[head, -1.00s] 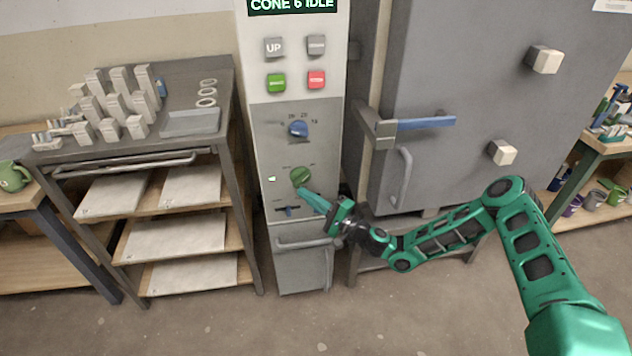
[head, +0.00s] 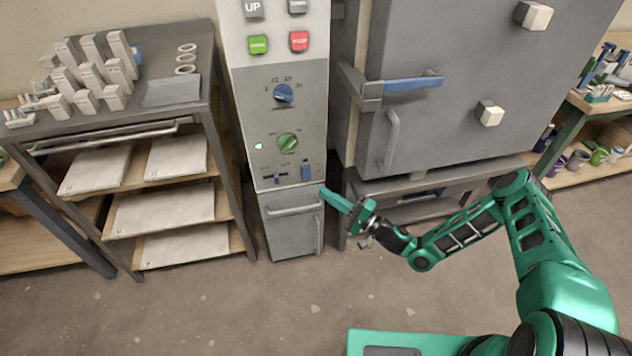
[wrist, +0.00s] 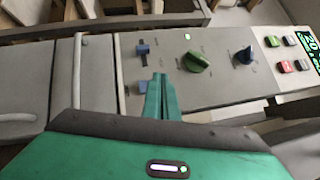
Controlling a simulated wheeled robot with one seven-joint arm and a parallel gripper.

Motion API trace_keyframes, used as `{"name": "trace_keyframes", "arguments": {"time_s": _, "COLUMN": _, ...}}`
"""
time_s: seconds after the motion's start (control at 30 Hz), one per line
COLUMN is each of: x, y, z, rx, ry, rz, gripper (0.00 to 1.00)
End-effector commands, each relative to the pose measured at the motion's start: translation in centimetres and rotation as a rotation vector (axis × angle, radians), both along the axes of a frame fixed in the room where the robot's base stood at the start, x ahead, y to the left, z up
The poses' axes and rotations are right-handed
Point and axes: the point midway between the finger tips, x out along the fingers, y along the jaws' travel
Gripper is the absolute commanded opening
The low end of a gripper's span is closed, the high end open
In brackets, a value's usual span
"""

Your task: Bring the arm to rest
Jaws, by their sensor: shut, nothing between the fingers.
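My gripper (head: 324,193) is shut and empty. In the head view its green fingers point left toward the lower part of the grey control panel (head: 262,168), and appear a little in front of it. In the wrist view the gripper (wrist: 160,78) shows its two fingers pressed together, pointing at the panel. A green knob (head: 288,143) and a blue knob (head: 284,93) are on the panel above the fingertips. Two blue switches, one at left (head: 278,177) and one at right (head: 306,173), sit just above the gripper. I cannot tell whether the fingers touch anything.
A grey kiln door (head: 440,90) with a blue-ended handle (head: 412,83) stands right of the panel. A metal rack (head: 225,170) with pale shelves stands at left. A shelf (head: 575,165) with cups is at far right. The floor (head: 300,310) in front is clear.

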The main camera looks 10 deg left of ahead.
Motion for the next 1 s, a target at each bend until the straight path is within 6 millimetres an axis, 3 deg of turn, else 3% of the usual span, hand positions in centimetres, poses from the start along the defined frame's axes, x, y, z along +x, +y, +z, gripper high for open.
{"name": "trace_keyframes", "arguments": {"time_s": 0.2, "x": -2.2, "y": -3.2, "z": -2.3, "rx": -0.001, "ry": 0.001, "rz": -0.003, "gripper": 0.00}}
{"name": "trace_keyframes", "arguments": {"time_s": 0.4, "x": -3.5, "y": -5.0, "z": -3.5, "rx": 0.001, "ry": 0.000, "rz": -0.001, "gripper": 0.00}}
{"name": "trace_keyframes", "arguments": {"time_s": 0.77, "x": -4.0, "y": -5.6, "z": -3.9, "rx": -0.003, "ry": -0.003, "rz": 0.003, "gripper": 0.00}}
{"name": "trace_keyframes", "arguments": {"time_s": 1.0, "x": -4.6, "y": -5.8, "z": -2.7, "rx": -0.104, "ry": -0.040, "rz": 0.116, "gripper": 0.00}}
